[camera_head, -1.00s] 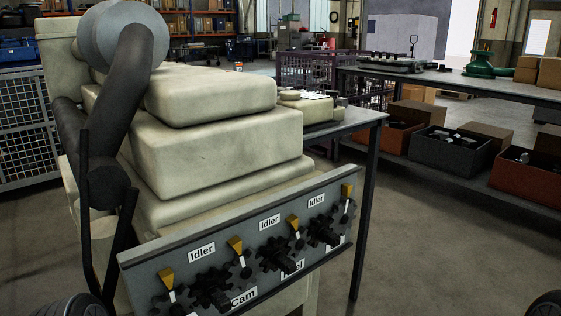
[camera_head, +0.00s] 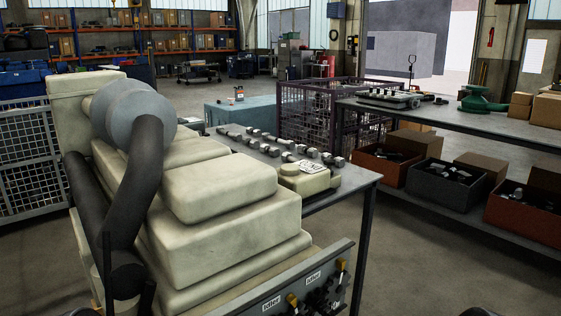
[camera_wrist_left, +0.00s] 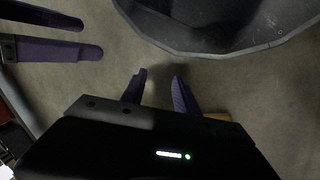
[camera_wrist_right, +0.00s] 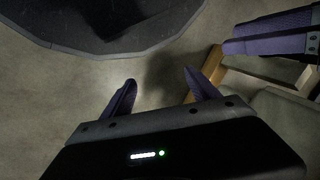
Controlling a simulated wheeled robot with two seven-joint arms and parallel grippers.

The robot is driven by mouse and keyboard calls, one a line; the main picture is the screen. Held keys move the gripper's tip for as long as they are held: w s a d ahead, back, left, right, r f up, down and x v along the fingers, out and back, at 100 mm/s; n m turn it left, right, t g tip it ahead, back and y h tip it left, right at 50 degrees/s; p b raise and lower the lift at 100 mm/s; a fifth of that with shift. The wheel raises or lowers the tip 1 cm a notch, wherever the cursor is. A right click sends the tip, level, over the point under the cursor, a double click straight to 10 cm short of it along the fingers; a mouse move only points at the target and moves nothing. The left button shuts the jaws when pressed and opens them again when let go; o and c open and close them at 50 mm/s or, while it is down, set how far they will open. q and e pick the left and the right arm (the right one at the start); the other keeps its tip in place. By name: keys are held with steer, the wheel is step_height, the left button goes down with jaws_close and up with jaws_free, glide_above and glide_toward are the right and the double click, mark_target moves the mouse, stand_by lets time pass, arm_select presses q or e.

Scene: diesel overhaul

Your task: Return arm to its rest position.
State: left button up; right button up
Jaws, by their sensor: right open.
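My left gripper (camera_wrist_left: 160,88) is open and empty above the bare floor in the left wrist view. My right gripper (camera_wrist_right: 157,90) is open and empty in the right wrist view, its fingers further apart than the left's. Purple fingers of the other gripper show at the left edge of the left wrist view and at the upper right of the right wrist view. Neither gripper's fingers show in the head view; only small dark shapes show at its bottom edge. The cream engine block (camera_head: 235,185) with its dark pipe (camera_head: 140,170) stands at left in the head view.
The gear panel (camera_head: 285,285) is at the engine's front. A table (camera_head: 350,182) behind it bears several metal parts. A long bench (camera_head: 470,128) stands at right above parts bins (camera_head: 445,177). Floor at lower right (camera_head: 450,250) is clear. A mesh cage (camera_head: 310,115) stands behind.

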arm_select(q)
step_height(320, 180, up, 14)
steer(key=s+p, duration=0.1)
steer(key=p, duration=0.9)
steer(key=shift+d+p, duration=0.3)
steer(key=shift+d, duration=0.1)
arm_select(e)
step_height(320, 180, up, 14)
steer(key=s, duration=0.1)
steer(key=shift+a, duration=0.4)
stand_by(1.2)
